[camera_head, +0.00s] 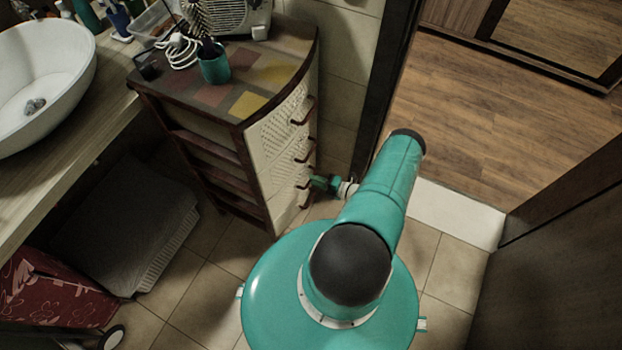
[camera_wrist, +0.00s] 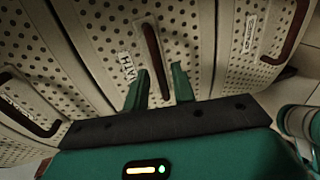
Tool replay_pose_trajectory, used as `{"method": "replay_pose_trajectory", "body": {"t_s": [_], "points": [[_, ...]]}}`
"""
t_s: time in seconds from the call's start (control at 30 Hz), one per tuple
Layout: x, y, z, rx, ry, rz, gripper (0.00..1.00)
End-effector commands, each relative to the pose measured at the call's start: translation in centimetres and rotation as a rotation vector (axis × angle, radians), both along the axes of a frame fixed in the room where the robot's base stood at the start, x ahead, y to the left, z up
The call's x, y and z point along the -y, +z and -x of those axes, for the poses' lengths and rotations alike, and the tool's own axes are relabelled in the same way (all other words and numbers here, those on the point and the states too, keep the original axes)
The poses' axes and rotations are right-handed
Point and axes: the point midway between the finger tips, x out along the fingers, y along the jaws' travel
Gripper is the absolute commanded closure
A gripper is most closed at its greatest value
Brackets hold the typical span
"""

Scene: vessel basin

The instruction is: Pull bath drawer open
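The drawer unit (camera_head: 210,150) stands beside the basin counter, with perforated cream fronts and dark red-brown handles. In the wrist view the middle front, the bath drawer (camera_wrist: 105,35), carries a label (camera_wrist: 127,65) that seems to read BATH, turned in the picture. Its handle (camera_wrist: 151,45) runs up the picture between my two green fingers. My gripper (camera_wrist: 161,70) is open, one finger on each side of the handle with gaps showing; contact cannot be told. In the head view my gripper (camera_head: 326,183) is small, close to the lower handles. The bath drawer looks closed.
Neighbouring drawer handles (camera_wrist: 30,105) and (camera_wrist: 290,32) lie either side in the wrist view. A teal cup (camera_head: 214,66), cables and a heater-like device (camera_head: 228,18) sit on the unit's top. A door frame (camera_head: 385,85) stands close right. Tiled floor (camera_head: 205,300) lies in front.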

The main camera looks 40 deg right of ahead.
Motion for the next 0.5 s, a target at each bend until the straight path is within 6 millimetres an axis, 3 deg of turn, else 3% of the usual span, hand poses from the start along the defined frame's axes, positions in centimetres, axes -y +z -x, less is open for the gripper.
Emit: {"method": "replay_pose_trajectory", "body": {"t_s": [0.2, 0.5], "points": [[-0.7, -0.5, -2.2, 0.0, 0.002, 0.0, 0.74], [-0.8, -0.5, -2.4, 0.0, 0.001, 0.0, 0.74]]}}
